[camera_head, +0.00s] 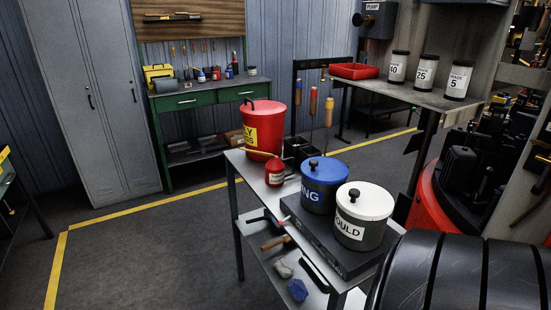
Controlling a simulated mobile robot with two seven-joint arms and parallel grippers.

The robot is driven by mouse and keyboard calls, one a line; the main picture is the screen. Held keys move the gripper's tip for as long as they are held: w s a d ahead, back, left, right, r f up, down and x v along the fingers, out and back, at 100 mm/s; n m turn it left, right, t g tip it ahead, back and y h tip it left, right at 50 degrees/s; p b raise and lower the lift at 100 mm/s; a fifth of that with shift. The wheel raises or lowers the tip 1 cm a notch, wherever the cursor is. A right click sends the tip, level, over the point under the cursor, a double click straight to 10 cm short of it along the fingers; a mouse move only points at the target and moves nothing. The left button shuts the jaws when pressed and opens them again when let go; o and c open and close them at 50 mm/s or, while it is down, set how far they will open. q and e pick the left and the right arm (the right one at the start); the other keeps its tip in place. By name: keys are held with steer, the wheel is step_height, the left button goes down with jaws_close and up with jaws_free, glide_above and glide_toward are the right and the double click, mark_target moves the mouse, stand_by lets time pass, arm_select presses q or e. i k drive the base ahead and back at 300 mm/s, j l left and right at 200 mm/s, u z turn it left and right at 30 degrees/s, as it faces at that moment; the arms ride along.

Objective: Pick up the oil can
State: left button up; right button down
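A small red can (275,174) with a pale label, which looks like the oil can, stands upright on the top of a grey metal cart (245,168). A thin yellow piece, perhaps its spout, reaches left from its top across the front of a larger red bin (264,122). The can stands close in front of this bin and to the left of a blue-lidded pot (324,170). Neither of my grippers shows in this view.
A white-lidded pot (362,202) stands beside the blue-lidded one on a dark slab (330,238). Tools lie on the cart's lower shelf. Floor left of the cart is clear.

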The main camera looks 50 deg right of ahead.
mark_target(274, 176)
steer(key=i+z, duration=0.25)
steer(key=z, duration=0.2)
steer(key=i+z, duration=0.25)
steer(key=z, duration=0.15)
steer(key=i+j+z, duration=0.2)
steer(key=z, duration=0.25)
steer(key=i+j+z, duration=0.2)
steer(key=z, duration=0.25)
steer(key=i+j, duration=0.05)
steer(key=i, duration=0.05)
